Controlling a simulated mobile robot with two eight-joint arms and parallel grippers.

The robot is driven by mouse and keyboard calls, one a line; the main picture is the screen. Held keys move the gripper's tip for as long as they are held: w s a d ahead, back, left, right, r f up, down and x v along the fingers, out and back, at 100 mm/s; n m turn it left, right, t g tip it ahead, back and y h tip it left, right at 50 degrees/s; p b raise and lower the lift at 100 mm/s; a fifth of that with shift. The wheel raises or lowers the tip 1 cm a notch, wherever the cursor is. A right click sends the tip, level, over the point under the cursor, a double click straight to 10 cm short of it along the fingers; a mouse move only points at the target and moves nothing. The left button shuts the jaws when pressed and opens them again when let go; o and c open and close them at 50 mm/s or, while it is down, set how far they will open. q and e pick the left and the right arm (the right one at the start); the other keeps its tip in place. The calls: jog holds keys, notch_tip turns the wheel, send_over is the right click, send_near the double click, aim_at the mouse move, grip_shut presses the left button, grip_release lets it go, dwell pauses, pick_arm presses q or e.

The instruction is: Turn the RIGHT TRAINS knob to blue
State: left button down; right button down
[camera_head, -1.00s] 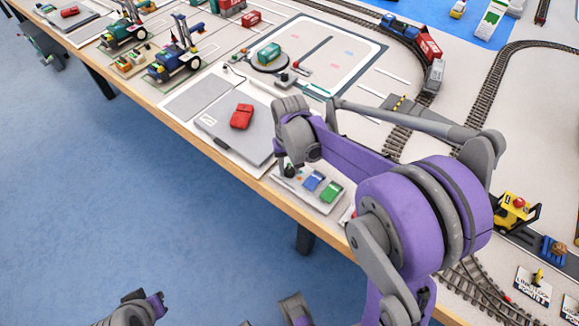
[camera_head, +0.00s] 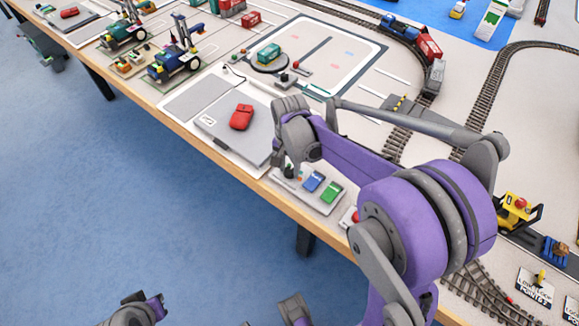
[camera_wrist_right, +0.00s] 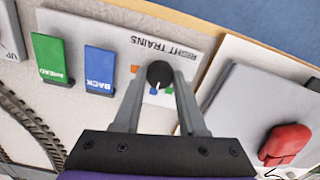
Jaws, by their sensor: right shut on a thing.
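The RIGHT TRAINS panel (camera_wrist_right: 120,25) is a pale plate with its name printed beside a round black knob (camera_wrist_right: 160,72). The knob has a white pointer line on its face. Orange (camera_wrist_right: 134,69), blue (camera_wrist_right: 152,91) and green marks lie around it, partly hidden by the fingers. My right gripper (camera_wrist_right: 160,79) is shut on the knob, one finger on each side. In the head view the knob (camera_head: 289,170) shows just under my right wrist, at the panel's left end. My left gripper's fingers do not show.
A blue BACK button (camera_wrist_right: 99,70) and a green AHEAD button (camera_wrist_right: 52,58) sit on the same panel. A grey pad (camera_head: 238,138) with a red block (camera_head: 241,117) lies beside it. The wooden table edge (camera_head: 222,160) runs close by, with tracks (camera_head: 484,100) beyond.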

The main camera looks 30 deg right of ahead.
aim_at(290, 170)
dwell(0.4)
jog(key=shift+c, duration=2.3)
grip_release()
notch_tip(290, 170, up, 11)
jog(key=p, duration=0.1)
jog(key=s+a+n+t+p, duration=0.2)
jog(key=s+n, duration=0.3)
jog(key=s, duration=0.3)
jog(key=s+a+n+t+p, duration=0.3)
jog(key=s+a+n+p, duration=0.1)
jog(key=s+a+n, duration=0.1)
jog(key=s+n, duration=0.1)
jog(key=s, duration=0.1)
jog(key=shift+s+a+r, duration=0.15)
jog(key=shift+s+r, duration=0.2)
jog(key=shift+s, duration=0.05)
